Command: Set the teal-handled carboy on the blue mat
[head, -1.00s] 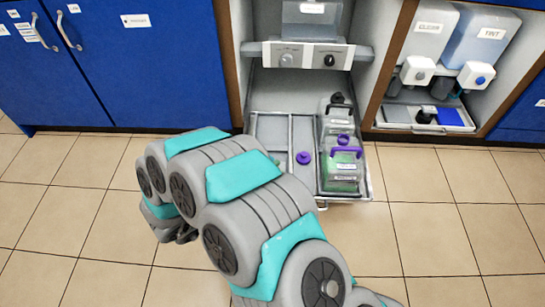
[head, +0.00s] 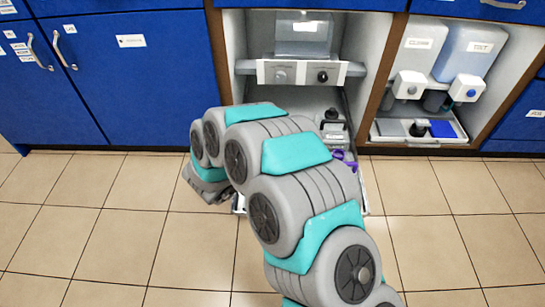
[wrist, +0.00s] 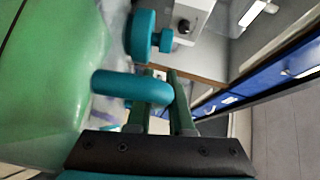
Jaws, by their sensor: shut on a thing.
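In the wrist view, my gripper (wrist: 160,95) is shut on the teal handle (wrist: 128,84) of the carboy (wrist: 45,85). The carboy holds green liquid and fills the left of that view, with a teal cap (wrist: 142,36) near its top edge. In the head view, my own arm hides the carboy and the gripper's fingers. The blue mat (head: 441,128) lies at the right of a shallow tray in the right cabinet bay, apart from my arm.
Two tanks with taps, one labelled (head: 427,48) and one blue (head: 468,58), stand behind. A pulled-out drawer with a dark-handled carboy (head: 333,122) and a purple handle (head: 345,160) is partly behind my arm. Floor at right is clear.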

